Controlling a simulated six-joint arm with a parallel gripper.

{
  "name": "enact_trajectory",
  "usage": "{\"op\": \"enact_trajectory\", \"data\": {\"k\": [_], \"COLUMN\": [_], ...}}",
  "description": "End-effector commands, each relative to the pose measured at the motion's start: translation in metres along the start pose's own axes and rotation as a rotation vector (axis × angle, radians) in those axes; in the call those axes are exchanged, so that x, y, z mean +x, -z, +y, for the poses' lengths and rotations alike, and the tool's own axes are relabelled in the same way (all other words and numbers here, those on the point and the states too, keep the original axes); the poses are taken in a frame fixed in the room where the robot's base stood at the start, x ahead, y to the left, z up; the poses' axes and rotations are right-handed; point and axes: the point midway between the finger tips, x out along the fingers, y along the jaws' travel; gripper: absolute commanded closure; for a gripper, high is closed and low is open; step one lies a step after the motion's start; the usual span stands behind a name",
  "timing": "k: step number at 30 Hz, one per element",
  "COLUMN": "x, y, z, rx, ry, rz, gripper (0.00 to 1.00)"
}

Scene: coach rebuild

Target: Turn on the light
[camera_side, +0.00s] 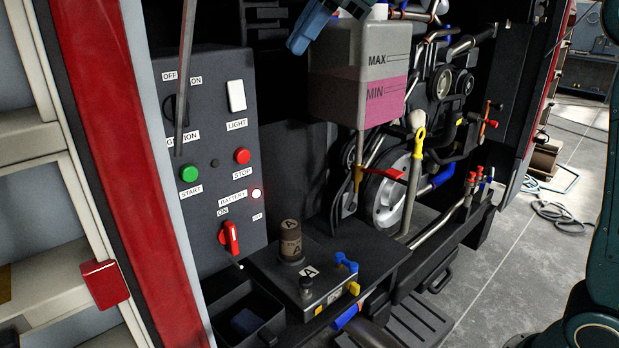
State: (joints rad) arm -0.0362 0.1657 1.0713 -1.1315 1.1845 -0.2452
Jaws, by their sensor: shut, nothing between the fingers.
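The light switch (236,96) is a white rocker at the upper right of the dark control panel (240,180), above a label reading LIGHT. From this angle I cannot tell which way the rocker is tipped. My gripper (298,44) shows as a blue-grey shape at the top edge, right of the panel and in front of the coolant tank. It is shut and empty, and apart from the switch in the picture. The rest of it is cut off by the frame.
The coolant tank (350,60) stands right.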

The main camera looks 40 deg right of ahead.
Motion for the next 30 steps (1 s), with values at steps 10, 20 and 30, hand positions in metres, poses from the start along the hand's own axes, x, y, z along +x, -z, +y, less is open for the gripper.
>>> {"op": "enact_trajectory", "data": {"k": [10, 20, 30], "x": [0.009, 0.025, 0.055], "y": [0.002, 0.000, 0.001], "z": [0.000, -0.001, -0.001], "rx": [0.001, -0.001, 0.000], "ry": [0.003, 0.001, 0.003], "rz": [0.004, 0.000, 0.001], "gripper": [1.00, 1.00, 1.00]}}
